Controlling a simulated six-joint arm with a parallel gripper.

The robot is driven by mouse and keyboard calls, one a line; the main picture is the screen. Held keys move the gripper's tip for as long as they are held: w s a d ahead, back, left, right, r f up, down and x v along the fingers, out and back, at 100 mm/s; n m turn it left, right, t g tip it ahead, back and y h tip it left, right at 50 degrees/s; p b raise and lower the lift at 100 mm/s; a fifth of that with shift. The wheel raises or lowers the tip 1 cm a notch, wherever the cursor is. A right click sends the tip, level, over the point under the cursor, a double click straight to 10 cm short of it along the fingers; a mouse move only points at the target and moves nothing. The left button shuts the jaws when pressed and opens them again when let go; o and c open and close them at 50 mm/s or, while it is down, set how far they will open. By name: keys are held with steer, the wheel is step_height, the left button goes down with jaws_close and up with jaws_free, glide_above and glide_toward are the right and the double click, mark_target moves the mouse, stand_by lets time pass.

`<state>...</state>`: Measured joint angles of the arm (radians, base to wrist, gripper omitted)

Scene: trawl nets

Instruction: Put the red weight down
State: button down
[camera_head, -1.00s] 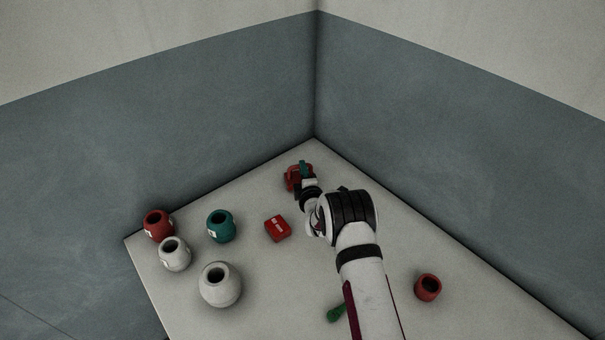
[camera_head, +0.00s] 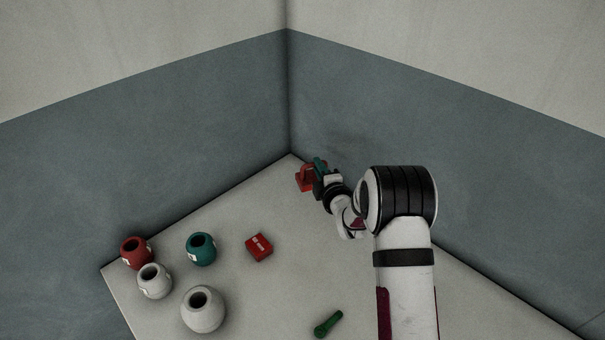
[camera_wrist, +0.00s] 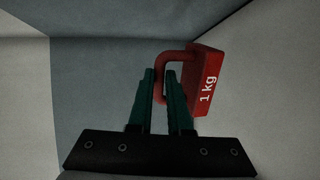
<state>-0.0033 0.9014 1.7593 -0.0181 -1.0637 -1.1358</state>
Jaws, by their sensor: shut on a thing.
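The red weight (camera_head: 304,178) is near the far corner of the table, in my gripper (camera_head: 319,170). In the wrist view the weight (camera_wrist: 205,82) is a red block marked "1 kg" with a looped red handle. The teal fingers of my gripper (camera_wrist: 160,78) are shut on that handle, and the block hangs out to the right of them. In the head view the fingers partly cover the weight. I cannot tell whether its underside touches the table.
A red block with white marking (camera_head: 259,247) lies mid-table (camera_head: 250,290). To its left stand round open pots: teal (camera_head: 201,250), red (camera_head: 136,253), white (camera_head: 154,281) and a larger white one (camera_head: 203,311). A green object (camera_head: 328,324) lies in front. Walls rise behind the table.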

steer(key=s+d, duration=1.7)
steer(key=s, duration=0.3)
steer(key=shift+n+g+y, duration=0.3)
steer(key=shift+y, duration=0.2)
steer(key=w+a+f, duration=0.2)
steer(key=a+f, duration=0.1)
steer(key=w+a+f, duration=0.2)
steer(key=a+f, duration=0.1)
steer(key=w+a+f, duration=0.2)
steer(key=a+f, duration=0.1)
steer(key=a, duration=0.1)
steer(key=shift+w+a+f, duration=0.1)
steer(key=shift+w+f, duration=0.05)
steer(key=shift+f, duration=0.35)
